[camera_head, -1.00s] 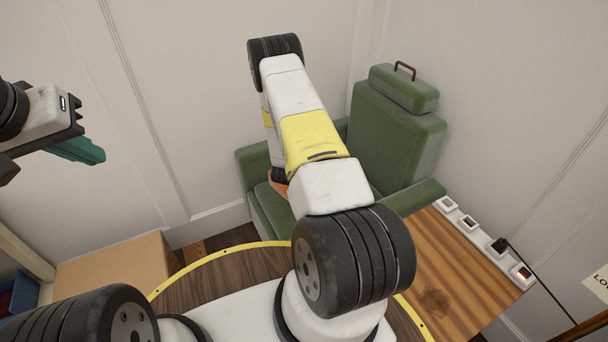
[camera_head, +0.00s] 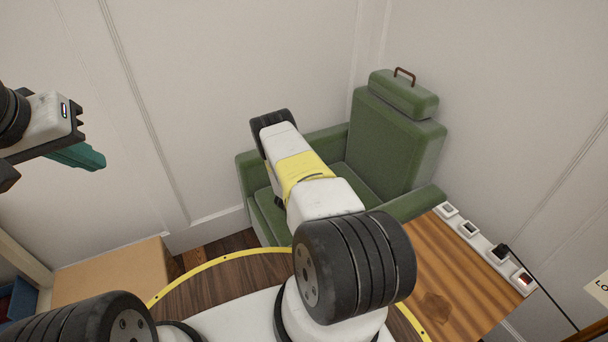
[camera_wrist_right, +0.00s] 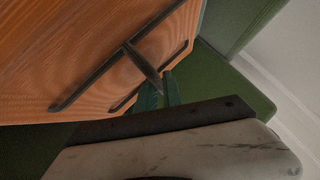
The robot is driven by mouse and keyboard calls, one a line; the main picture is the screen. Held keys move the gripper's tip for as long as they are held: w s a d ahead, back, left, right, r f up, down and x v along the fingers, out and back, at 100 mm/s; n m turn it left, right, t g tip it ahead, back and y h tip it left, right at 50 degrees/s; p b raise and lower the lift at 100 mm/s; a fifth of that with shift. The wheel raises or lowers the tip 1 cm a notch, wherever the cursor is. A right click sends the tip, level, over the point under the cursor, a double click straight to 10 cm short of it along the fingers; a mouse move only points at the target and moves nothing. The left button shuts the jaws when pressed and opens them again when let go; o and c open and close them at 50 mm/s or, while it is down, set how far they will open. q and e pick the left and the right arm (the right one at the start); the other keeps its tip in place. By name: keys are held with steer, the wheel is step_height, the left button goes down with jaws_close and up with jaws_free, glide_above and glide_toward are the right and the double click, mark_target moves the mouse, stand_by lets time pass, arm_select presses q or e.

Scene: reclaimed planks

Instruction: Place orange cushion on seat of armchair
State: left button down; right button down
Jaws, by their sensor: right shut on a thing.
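The green armchair (camera_head: 395,135) stands in the corner, its seat partly covered by my right arm. The orange cushion (camera_wrist_right: 90,55) fills the upper left of the right wrist view, with a wood-like grain and dark strap-like bars. My right gripper (camera_wrist_right: 160,90) has teal fingers shut on one dark bar of the cushion. Green armchair surfaces (camera_wrist_right: 235,85) show around the cushion; whether it touches the seat I cannot tell. In the head view the cushion and right gripper are hidden behind my arm. My left gripper (camera_head: 80,156) hangs at the left, empty, its finger gap unclear.
A wooden table (camera_head: 450,285) with a row of sockets (camera_head: 485,240) and a dark cable stands right of the armchair. A cardboard-coloured box (camera_head: 110,272) is at the lower left. White walls close in behind the armchair.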

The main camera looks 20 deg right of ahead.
steer(key=shift+f, duration=0.2)
steer(key=shift+f, duration=0.15)
steer(key=c, duration=1.5)
jaws_free()
